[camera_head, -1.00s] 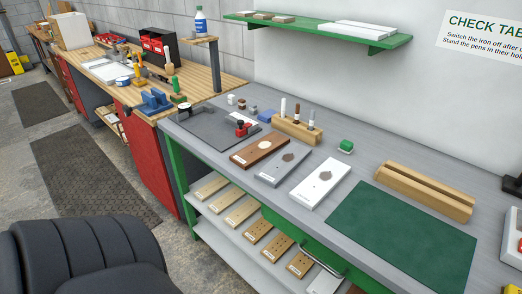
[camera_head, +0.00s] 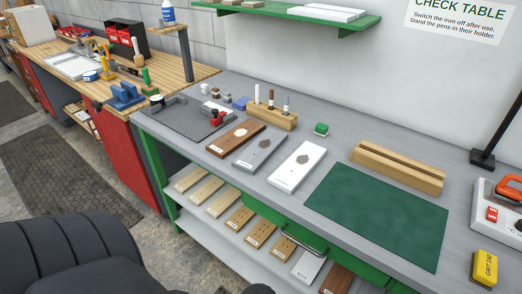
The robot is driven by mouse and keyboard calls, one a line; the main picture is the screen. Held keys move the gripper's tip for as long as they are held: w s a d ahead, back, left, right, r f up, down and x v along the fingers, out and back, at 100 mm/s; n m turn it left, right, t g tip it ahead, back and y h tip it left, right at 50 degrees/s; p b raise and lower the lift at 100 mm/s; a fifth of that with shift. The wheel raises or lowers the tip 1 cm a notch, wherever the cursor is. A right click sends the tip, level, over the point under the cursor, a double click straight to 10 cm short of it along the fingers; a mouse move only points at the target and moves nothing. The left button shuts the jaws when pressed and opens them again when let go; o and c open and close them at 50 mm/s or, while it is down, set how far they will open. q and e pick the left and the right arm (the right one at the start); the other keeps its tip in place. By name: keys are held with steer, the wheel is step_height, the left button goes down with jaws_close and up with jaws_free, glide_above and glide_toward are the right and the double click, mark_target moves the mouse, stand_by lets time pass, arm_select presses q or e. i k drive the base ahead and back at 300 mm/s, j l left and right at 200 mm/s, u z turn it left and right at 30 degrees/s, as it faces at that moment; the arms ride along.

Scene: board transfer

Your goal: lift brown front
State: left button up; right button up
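A brown front (camera_head: 228,143), a flat board with a pale oval spot, small holes and a white label, lies on the grey bench (camera_head: 360,140). It is the leftmost of three boards in a row. A grey front (camera_head: 247,160) with a dark spot lies to its right. A white front (camera_head: 310,160) with a brownish spot lies right of that. Another brown board (camera_head: 337,281) shows partly on the shelf below, cut off by the frame's lower edge. Neither of my grippers is in view.
A green mat (camera_head: 380,215) and a slotted wooden block (camera_head: 398,167) stand right of the boards. A pen holder (camera_head: 272,118) is behind them, and a dark grey tray (camera_head: 185,125) is to the left.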

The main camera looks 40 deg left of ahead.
mark_target(225, 145)
steer(key=u, duration=1.35)
steer(key=z, duration=1.1)
steer(key=k+j+z, duration=0.35)
steer(key=j, duration=0.35)
steer(key=k+j+z, duration=0.35)
steer(key=k+j, duration=0.2)
steer(key=k, duration=0.1)
